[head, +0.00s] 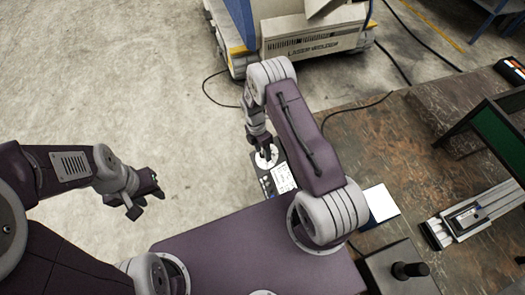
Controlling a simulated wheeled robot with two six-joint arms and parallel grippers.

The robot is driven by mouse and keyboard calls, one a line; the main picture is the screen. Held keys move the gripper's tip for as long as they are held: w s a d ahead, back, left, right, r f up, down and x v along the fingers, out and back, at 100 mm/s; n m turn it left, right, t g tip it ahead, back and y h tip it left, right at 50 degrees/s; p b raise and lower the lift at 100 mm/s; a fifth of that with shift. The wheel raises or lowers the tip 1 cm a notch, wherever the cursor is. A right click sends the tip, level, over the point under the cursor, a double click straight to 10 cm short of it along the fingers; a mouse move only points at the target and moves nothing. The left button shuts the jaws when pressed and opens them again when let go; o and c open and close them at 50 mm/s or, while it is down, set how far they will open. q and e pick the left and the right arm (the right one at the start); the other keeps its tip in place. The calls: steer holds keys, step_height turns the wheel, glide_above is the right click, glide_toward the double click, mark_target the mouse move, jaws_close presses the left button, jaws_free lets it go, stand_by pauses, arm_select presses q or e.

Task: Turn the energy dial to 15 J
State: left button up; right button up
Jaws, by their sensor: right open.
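A dark control panel (265,184) lies beyond my body, partly behind my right arm. A round white dial face (273,163) sits at its far end, with a white label (283,178) beside it. My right gripper (266,154) is open and points down over the dial face. It hides the middle of the dial, so the knob and the setting cannot be read. I cannot tell whether the fingers touch the knob. My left gripper (147,203) is open and empty, out over the floor to the left, well apart from the panel.
A brown worn bench (390,150) spreads to the right, with a white sheet (381,203), a metal linear slide (470,217) and a dark green screen (500,125). A box with a black knob (411,270) stands at the near right. A laser welder cart (310,35) stands behind. The left floor is clear.

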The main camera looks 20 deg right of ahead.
jaws_close()
steer(key=shift+s+r+m+t+p, duration=0.1)
steer(key=shift+r+m+t+p, duration=0.05)
steer(key=shift+m+t+p, duration=0.55)
steer(key=shift+m, duration=0.4)
steer(key=shift+m+t+b, duration=0.3)
steer(key=m+t+b, duration=0.1)
steer(key=b, duration=0.3)
steer(key=m+b, duration=0.1)
steer(key=b, duration=0.4)
steer(key=f+m+t+b, duration=0.1)
steer(key=m+b, duration=0.1)
steer(key=b, duration=0.2)
steer(key=shift+s+t+b, duration=0.25)
steer(key=shift+t+b, duration=0.05)
steer(key=shift+b, duration=0.05)
steer(key=shift+r+m+b, duration=0.3)
steer(key=shift+r+b, duration=0.05)
steer(key=shift+b, duration=0.3)
